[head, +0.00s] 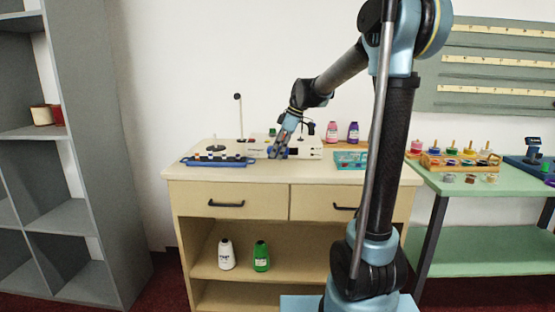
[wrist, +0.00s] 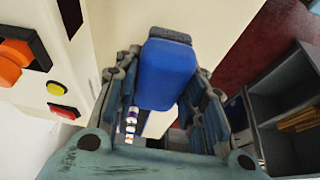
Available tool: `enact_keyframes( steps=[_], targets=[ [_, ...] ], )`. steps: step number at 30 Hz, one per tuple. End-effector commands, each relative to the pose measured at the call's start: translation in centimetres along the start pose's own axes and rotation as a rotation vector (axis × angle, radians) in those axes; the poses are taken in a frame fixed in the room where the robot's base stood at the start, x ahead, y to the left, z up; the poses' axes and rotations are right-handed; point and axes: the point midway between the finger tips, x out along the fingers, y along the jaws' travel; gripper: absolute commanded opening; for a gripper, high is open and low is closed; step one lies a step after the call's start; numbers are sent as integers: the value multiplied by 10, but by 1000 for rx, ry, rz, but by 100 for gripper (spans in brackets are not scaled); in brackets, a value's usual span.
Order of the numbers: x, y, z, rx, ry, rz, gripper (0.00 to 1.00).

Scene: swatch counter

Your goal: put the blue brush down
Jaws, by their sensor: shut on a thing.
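The blue brush (wrist: 168,73) is a blue block with a dark grey strip along its top edge in the wrist view. My gripper (wrist: 165,100) is shut on it, with a finger on each side. In the head view my gripper (head: 278,152) points down over the counter (head: 270,173), in front of a white machine (head: 308,152). The brush is too small there to make out clearly. I cannot tell whether it touches the counter.
The machine's orange knob (wrist: 18,55) is close on the left in the wrist view. A blue tray (head: 215,163) with several small items lies left on the counter; a teal tray (head: 350,166) lies right. Bare counter shows along the front.

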Motion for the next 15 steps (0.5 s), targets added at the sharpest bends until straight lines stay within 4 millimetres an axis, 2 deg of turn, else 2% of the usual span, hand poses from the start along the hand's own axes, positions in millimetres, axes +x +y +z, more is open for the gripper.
enact_keyframes(
  steps=[6, 15],
  targets=[
    [24, 0, 10, 0, 0, 0, 15],
    [26, 0, 11, 0, 0, 0, 15]
  ],
)
